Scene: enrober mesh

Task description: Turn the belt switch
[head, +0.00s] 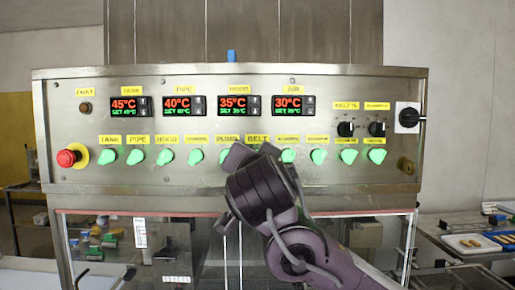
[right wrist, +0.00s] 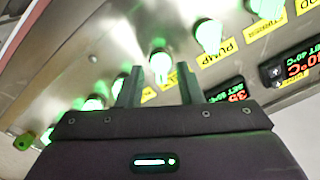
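The belt switch is a glowing green knob under the yellow BELT label (head: 257,139) on the steel panel. In the head view my right gripper (head: 248,153) covers most of it. In the right wrist view the belt switch (right wrist: 160,66) shows between and just beyond the two fingertips of my right gripper (right wrist: 158,70). The fingers are apart, one on each side of the knob, with gaps visible. I cannot tell whether the tips reach around it. My left gripper is not in view.
Close neighbours are the pump switch (right wrist: 208,35) and another green knob (head: 288,156). A red emergency button (head: 67,158) sits at the panel's left. Temperature displays (head: 178,106) line the upper panel, and a black rotary switch (head: 408,117) is at right.

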